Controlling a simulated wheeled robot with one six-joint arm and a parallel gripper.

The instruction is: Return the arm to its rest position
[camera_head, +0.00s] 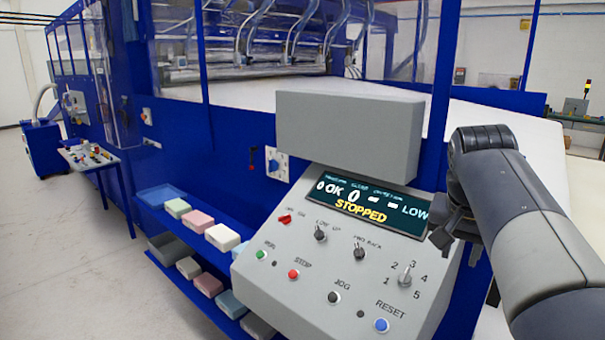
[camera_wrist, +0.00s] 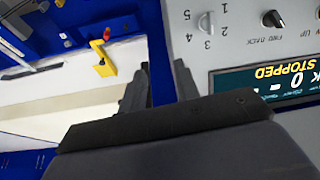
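My arm comes in from the right in the head view, and my dark gripper (camera_head: 447,225) is beside the right edge of the grey control panel (camera_head: 335,260). In the wrist view the two fingers of my gripper (camera_wrist: 162,68) stand apart with only blue behind the gap, so it is open and empty. The panel shows upside down at the right of the wrist view (camera_wrist: 240,50). Its display (camera_head: 365,207) reads STOPPED. I cannot tell the exact distance between the fingers and the panel.
A grey box (camera_head: 350,135) stands above the panel. Blue shelves at the left hold several coloured foam blocks (camera_head: 222,237). The blue machine (camera_head: 235,130) fills the back. A yellow fitting with a red part (camera_wrist: 105,60) shows in the wrist view.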

